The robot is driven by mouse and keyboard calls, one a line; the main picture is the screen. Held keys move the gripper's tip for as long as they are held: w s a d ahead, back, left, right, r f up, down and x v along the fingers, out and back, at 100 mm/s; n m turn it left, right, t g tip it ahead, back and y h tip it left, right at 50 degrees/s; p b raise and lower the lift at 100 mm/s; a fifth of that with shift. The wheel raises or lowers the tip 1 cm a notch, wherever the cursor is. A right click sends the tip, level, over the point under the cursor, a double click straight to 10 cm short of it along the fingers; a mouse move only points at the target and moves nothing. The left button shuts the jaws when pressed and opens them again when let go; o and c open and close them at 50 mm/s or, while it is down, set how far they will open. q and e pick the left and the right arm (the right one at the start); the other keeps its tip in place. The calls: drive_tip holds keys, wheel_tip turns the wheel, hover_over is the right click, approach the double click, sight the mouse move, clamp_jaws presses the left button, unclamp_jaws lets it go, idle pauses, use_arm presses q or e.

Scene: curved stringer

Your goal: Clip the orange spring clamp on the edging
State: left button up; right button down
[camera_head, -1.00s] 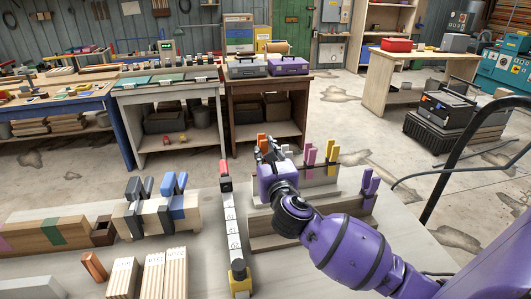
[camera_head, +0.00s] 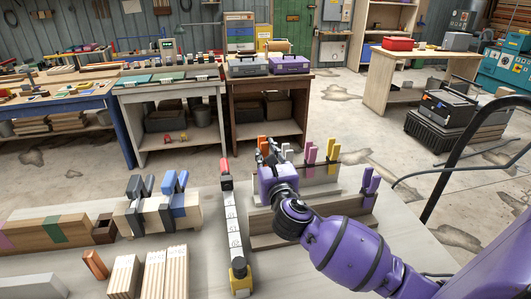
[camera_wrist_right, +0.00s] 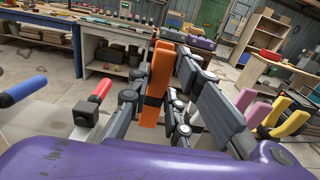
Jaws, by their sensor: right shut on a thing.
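My right gripper (camera_head: 268,153) is at the left end of the stepped wooden piece with the edging (camera_head: 318,186). It is shut on the orange spring clamp (camera_wrist_right: 157,75), whose handles stand upright between the dark fingers in the wrist view. Only the clamp's orange tips (camera_head: 262,141) show in the head view, behind the gripper. The clamp's jaws are hidden, so I cannot tell whether they touch the edging. My left gripper is not in view.
A purple clamp (camera_head: 371,181) sits at the right end of the piece. A long bar with a red end (camera_head: 226,181) lies just left of the gripper. Grey and blue clamps (camera_head: 172,186) stand on a wooden block farther left. Bundles of wooden strips (camera_head: 164,272) lie in front.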

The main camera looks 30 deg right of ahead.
drive_tip(key=shift+f, duration=0.55)
drive_tip(key=shift+f, duration=0.1)
drive_tip(key=shift+f, duration=0.45)
drive_tip(key=shift+f, duration=0.2)
